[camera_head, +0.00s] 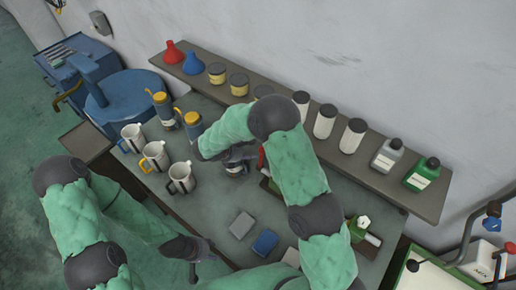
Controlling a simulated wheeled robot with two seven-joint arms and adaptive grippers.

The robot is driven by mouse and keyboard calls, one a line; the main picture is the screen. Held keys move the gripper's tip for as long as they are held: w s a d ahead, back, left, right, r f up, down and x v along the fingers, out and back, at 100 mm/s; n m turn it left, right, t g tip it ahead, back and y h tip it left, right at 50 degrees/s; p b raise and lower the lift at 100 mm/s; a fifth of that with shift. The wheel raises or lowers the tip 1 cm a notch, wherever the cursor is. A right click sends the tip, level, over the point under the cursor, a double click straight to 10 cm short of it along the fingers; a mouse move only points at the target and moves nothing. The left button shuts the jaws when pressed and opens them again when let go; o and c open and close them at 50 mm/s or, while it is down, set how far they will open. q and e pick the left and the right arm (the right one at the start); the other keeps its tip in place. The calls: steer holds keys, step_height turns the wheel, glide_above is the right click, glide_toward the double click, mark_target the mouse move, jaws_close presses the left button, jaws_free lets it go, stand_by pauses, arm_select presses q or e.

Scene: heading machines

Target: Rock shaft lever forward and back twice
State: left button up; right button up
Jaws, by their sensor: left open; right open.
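I cannot pick out the shaft lever for sure. A red part (262,158) shows beside my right arm on the workbench, mostly hidden by the sleeve. A green fitting with a pale hex end (360,226) shows on the other side of that arm, and what lies between is hidden. My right gripper (238,166) is open over the bench, close to the red part; I cannot tell if it touches anything. My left gripper (192,258) is open and empty near the bench's front edge, away from these parts.
Grey and blue blocks (264,242) lie in front. A shelf (430,207) of bottles and jars runs behind.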

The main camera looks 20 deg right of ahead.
mark_target(261, 159)
steer(key=p+x, duration=0.1)
steer(key=x, duration=0.9)
steer(key=shift+d+f, duration=0.1)
steer(key=shift+d, duration=0.05)
steer(key=shift+s, duration=0.1)
jaws_close()
